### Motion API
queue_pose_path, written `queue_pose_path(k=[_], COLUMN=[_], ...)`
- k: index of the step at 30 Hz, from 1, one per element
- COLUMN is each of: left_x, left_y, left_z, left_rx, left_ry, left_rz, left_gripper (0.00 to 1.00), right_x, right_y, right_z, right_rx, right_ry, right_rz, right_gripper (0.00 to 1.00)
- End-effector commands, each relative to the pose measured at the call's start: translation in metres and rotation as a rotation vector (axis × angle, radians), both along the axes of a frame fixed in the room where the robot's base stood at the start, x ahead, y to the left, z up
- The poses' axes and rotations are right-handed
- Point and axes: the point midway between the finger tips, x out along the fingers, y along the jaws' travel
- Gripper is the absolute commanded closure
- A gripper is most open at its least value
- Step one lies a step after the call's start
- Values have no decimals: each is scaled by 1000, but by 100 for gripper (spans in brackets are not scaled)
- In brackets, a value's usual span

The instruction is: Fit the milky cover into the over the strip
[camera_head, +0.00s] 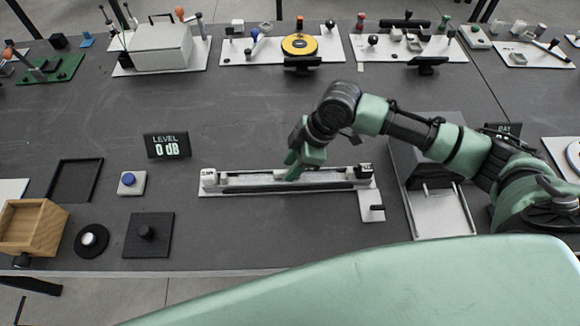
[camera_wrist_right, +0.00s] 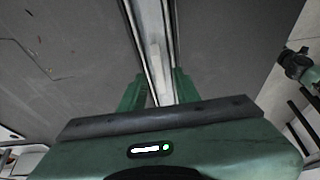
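A long narrow fixture (camera_head: 230,189) lies on the dark table in front of me, with a pale strip along its channel and end blocks at both ends. My right gripper (camera_head: 293,172) reaches down over its middle. In the right wrist view a long whitish bar (camera_wrist_right: 155,45) runs between dark edges, and my right gripper's green fingers (camera_wrist_right: 158,88) stand apart, one on each side of it. I cannot tell whether they press on it. I cannot tell the milky cover apart from the strip. The fingertips are partly hidden. My left gripper is not in view.
A display reading LEVEL 0 dB (camera_head: 167,145) stands behind the fixture's left end. A blue button (camera_head: 130,181), black pad (camera_head: 148,235) and wooden box (camera_head: 30,228) are at left. A pale open tray (camera_head: 440,215) is at right. Several device boards line the back. Mid-table is clear.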

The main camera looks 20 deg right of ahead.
Motion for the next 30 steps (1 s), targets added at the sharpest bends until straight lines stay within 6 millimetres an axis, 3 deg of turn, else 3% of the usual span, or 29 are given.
queue_pose_path(k=[9,15,30], left_x=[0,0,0], left_y=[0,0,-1], left_z=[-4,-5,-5], left_rx=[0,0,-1], left_ry=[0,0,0], left_rz=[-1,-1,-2], left_gripper=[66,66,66], right_x=[-6,-10,-11], right_y=[-26,-36,-39], right_z=[63,91,100], right_rx=[-1,1,0], right_ry=[-5,-2,0], right_rz=[-1,1,1], right_gripper=[68,68,68])
